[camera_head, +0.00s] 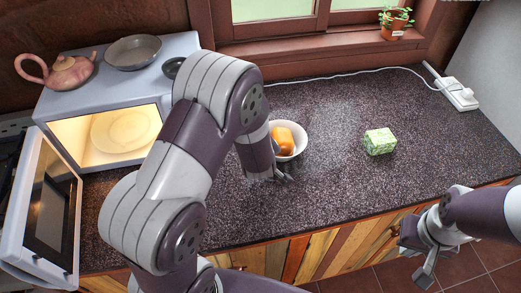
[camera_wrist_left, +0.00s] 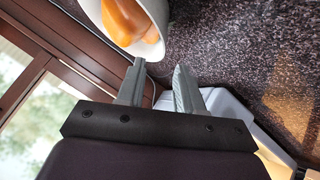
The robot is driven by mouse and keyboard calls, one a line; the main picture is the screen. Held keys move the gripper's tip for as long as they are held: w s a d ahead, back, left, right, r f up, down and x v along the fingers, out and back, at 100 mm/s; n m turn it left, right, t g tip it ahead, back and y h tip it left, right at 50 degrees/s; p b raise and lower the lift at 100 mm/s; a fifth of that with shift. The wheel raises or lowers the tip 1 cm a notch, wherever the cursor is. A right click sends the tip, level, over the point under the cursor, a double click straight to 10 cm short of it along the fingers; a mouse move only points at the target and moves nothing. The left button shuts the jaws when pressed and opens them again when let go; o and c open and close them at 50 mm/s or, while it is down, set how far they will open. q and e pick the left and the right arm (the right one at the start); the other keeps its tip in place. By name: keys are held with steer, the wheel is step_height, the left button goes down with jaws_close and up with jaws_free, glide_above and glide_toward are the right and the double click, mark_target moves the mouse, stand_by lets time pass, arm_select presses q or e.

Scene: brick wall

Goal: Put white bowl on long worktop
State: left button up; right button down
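The white bowl (camera_head: 299,131) stands on the dark speckled long worktop (camera_head: 330,190), near its middle, with an orange item (camera_head: 284,140) in it. In the left wrist view the bowl (camera_wrist_left: 155,47) is just beyond the fingertips. My left gripper (camera_head: 277,175) is low at the bowl's near side, partly hidden by my arm. Its fingers show apart in the left wrist view (camera_wrist_left: 160,68), with the rim close to the left fingertip; contact cannot be told. My right gripper (camera_head: 412,262) is open and empty in front of the worktop's right edge.
A green patterned box (camera_head: 380,141) stands right of the bowl. An open microwave (camera_head: 62,120) with a plate (camera_head: 122,132) inside is at the left, with a teapot (camera_head: 62,72) and grey bowl (camera_head: 133,52) on top. A white power strip (camera_head: 459,94) lies at the back right.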

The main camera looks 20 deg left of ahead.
arm_select(q)
steer(key=s+d+r+m+g+h, duration=0.1)
steer(key=s+r+m+g, duration=0.2)
steer(key=s+m, duration=0.3)
steer(key=s+d+r+m+g+h, duration=0.1)
steer(key=s+r+m+g, duration=0.3)
steer(key=s, duration=0.8)
steer(key=shift+d+m+h, duration=0.3)
steer(key=shift+m+h, duration=0.3)
steer(key=shift+m, duration=0.3)
